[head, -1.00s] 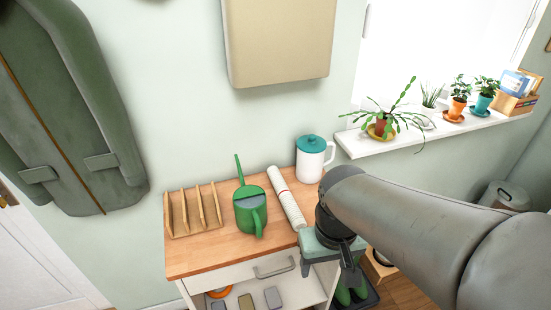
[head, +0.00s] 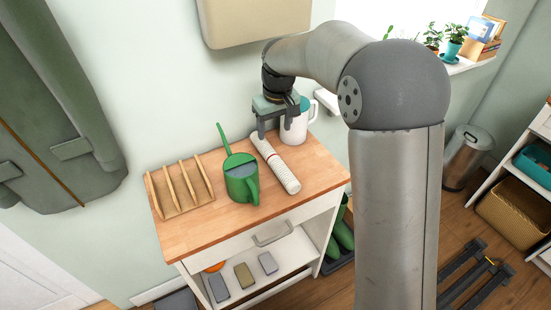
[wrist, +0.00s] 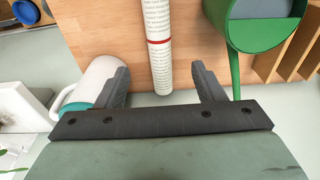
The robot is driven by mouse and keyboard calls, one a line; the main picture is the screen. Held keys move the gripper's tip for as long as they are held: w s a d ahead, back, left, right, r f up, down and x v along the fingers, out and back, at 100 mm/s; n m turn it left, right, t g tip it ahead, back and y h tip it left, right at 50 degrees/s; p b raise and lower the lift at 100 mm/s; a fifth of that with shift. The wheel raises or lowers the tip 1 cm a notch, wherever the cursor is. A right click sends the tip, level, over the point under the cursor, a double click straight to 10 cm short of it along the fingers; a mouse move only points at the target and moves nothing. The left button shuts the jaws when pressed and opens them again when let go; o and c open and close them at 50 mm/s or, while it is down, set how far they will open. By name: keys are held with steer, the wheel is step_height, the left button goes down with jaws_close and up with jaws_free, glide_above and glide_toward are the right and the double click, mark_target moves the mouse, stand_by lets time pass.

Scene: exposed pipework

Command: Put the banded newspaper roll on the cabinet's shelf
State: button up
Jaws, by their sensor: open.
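The banded newspaper roll (head: 278,166), white with print and a red band, lies on the wooden top of the white cabinet (head: 195,238). The cabinet's open shelf (head: 288,268) is below its drawer and carries several small blocks. My gripper (head: 275,128) is open and empty above the back end of the roll. In the wrist view the roll (wrist: 158,50) lies between the spread fingers of my gripper (wrist: 161,72), its red band beyond the fingertips. Whether the fingers are level with it, I cannot tell.
A green watering can (head: 241,178) stands close left of the roll, a wooden rack (head: 180,188) farther left. A white jug with a teal lid (head: 297,128) stands right behind my gripper. A beige wall box (head: 255,22) hangs above. Green boots (head: 343,235) stand right of the cabinet.

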glide_above(274, 155)
steer(key=f, duration=0.7)
steer(key=shift+s+p, duration=0.35)
steer(key=shift+w+f+p, duration=0.2)
steer(key=shift+f+p, duration=0.45)
steer(key=shift+f, duration=2)
steer(key=c, duration=1.2)
steer(key=shift+r, duration=0.15)
